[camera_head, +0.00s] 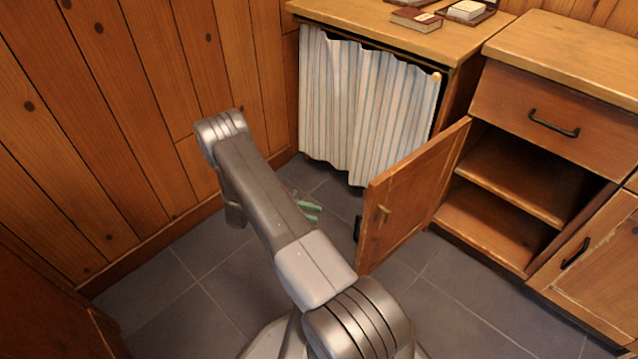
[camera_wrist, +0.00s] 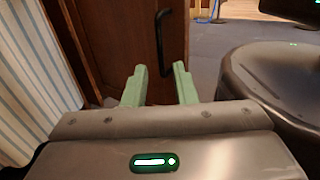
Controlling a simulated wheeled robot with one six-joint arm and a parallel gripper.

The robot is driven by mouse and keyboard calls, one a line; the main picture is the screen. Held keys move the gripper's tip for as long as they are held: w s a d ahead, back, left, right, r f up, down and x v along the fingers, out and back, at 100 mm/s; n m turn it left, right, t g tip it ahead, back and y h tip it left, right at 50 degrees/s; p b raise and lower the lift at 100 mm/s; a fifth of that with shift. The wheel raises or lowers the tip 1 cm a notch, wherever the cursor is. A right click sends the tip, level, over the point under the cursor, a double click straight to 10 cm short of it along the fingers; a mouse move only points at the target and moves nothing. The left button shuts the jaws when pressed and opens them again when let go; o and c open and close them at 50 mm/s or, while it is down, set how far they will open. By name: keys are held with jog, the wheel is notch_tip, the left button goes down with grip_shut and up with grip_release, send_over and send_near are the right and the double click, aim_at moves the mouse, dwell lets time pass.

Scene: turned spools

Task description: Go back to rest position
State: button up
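My gripper (camera_wrist: 160,86) shows in the wrist view with its two pale green fingers spread apart and nothing between them. Beyond the fingers in that view is a wooden cabinet door (camera_wrist: 110,40) with a black handle (camera_wrist: 162,42); the fingers look apart from it. In the head view my grey arm reaches forward over the floor, and only a bit of the green fingers (camera_head: 311,209) shows beside it, low and left of the open door (camera_head: 412,196). The rest of the gripper is hidden behind the arm.
The door stands swung out from a cabinet with empty shelves (camera_head: 515,180). A striped curtain (camera_head: 362,105) hangs behind my arm. A wooden wall (camera_head: 90,120) closes off the left. Grey floor tiles (camera_head: 460,300) are clear at the front right.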

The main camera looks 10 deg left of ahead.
jog(key=b, duration=0.3)
send_over(355, 237)
jog(key=shift+w, duration=0.25)
jog(key=shift+s, duration=0.1)
dwell(0.4)
